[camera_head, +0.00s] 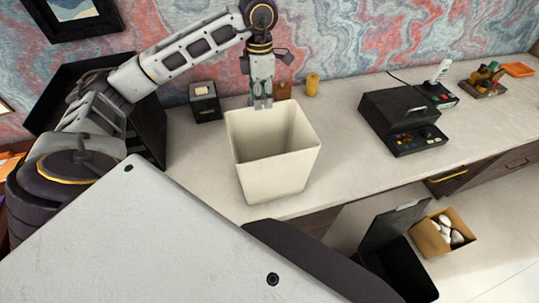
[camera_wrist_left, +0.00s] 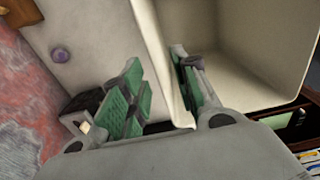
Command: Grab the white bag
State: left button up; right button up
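The white bag (camera_head: 276,168) looks like an open-topped, square cream container standing upright on the desk. My left gripper (camera_head: 262,103) points down at its back rim in the head view. In the left wrist view the bag's wall (camera_wrist_left: 250,40) fills the upper right. My left gripper (camera_wrist_left: 163,85) has its green-padded fingers apart there, one outside the wall and one on the inner side. A gap shows between the outer finger and the wall, so the rim is between the fingers but not pinched. My right gripper is not in view.
The pale desk (camera_head: 350,165) is clear just right of the bag. A black machine (camera_head: 402,120) stands further right. A small dark box (camera_head: 204,101) and a yellow cylinder (camera_head: 312,84) stand behind. A cardboard box (camera_head: 430,238) is below the desk's front edge.

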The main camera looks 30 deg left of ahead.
aim_at(261, 122)
pick_arm(q)
jog(key=shift+f, duration=2.7)
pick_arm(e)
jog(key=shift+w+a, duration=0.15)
pick_arm(q)
jog(key=shift+a+f+p, duration=0.1)
jog(key=shift+f+p, duration=0.2)
jog(key=shift+f, duration=0.6)
notch_tip(261, 122, down, 3)
jog(key=shift+r, duration=0.15)
jog(key=shift+f, duration=0.35)
grip_shut()
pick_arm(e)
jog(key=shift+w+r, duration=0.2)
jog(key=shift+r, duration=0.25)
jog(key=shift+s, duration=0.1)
